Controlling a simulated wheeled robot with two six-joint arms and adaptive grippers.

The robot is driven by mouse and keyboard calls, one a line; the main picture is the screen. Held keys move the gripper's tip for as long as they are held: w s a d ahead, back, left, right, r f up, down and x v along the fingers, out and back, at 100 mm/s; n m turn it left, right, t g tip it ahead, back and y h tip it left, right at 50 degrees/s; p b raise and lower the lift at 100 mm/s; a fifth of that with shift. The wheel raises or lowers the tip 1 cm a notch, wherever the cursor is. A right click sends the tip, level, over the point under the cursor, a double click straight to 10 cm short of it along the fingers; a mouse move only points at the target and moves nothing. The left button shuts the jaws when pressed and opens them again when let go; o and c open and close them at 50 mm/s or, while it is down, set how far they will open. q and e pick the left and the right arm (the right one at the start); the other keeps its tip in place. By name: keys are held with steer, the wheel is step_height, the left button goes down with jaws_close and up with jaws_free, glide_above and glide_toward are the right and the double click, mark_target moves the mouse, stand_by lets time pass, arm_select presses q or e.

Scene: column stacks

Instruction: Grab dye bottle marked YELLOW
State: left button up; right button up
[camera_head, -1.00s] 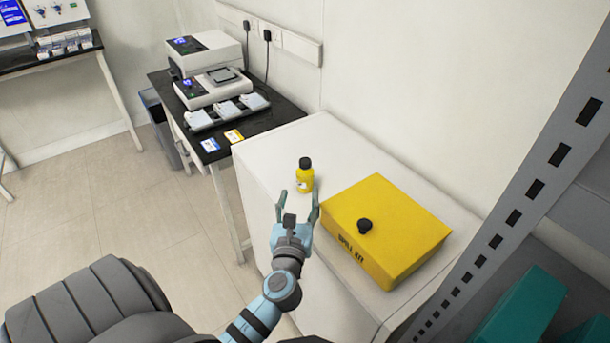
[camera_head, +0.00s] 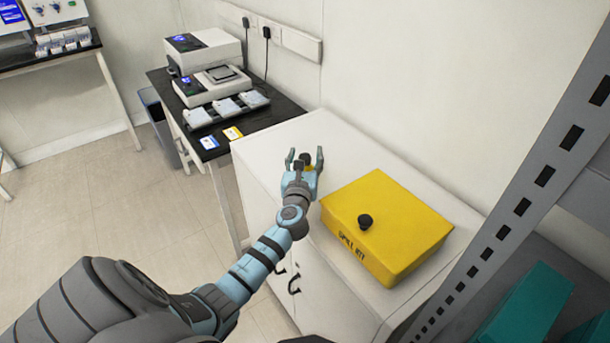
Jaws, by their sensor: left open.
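The yellow dye bottle (camera_head: 310,168) with a black cap (camera_head: 306,158) stands on the white cabinet top. Most of it is hidden behind my left gripper; only the cap and a bit of yellow show, and its label cannot be read. My left gripper (camera_head: 305,156) is open, with one finger on each side of the bottle as seen from the head. I cannot tell whether the fingers touch it. My right gripper is not in view.
A black bench (camera_head: 275,118) with lab devices stands behind to the left. A grey perforated post (camera_head: 540,180) rises at the right.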

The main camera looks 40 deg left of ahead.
arm_select(q)
steer(key=shift+s+r, duration=0.1)
jaws_close()
steer(key=shift+r, duration=0.1)
